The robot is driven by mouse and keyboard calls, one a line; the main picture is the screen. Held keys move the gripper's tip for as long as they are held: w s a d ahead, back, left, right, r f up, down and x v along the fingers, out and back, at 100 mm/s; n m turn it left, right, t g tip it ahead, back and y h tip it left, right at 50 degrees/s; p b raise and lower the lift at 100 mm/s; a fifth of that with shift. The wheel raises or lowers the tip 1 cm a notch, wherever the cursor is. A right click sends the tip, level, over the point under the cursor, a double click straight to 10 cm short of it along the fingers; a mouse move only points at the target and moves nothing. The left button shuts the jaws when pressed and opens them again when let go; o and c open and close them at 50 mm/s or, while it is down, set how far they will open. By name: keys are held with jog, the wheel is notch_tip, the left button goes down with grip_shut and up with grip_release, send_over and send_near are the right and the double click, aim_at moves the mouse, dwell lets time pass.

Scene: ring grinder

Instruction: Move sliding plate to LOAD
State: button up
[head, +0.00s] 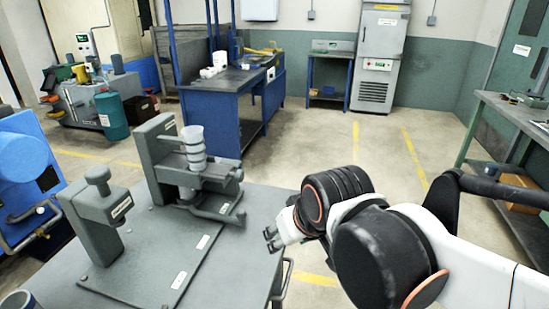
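The grey ring grinder (168,150) stands on the grey bench at left centre.
A grey post with a knob (100,210) stands at the bench's left. The bench's (240,255) front right is bare. A blue workbench (225,95) stands behind, a grey-topped table (515,120) at right. Floor between them is open.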

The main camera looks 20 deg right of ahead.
jog(key=s+f+b, duration=0.2)
jog(key=s+f, duration=0.1)
jog(key=s, duration=0.1)
jog(key=w+d+r+n+t+h, duration=0.1)
jog(key=w+d+r+n+t, duration=0.1)
jog(key=w+r, duration=0.4)
jog(key=w+d+r+n+t+h, duration=0.1)
jog(key=w+d+r+n+t, duration=0.2)
jog(key=w, duration=1)
notch_tip(320, 180, up, 3)
jog(key=shift+d+r+t+h, duration=0.15)
jog(key=shift+d+t+h, duration=0.15)
jog(key=shift+d+t, duration=0.35)
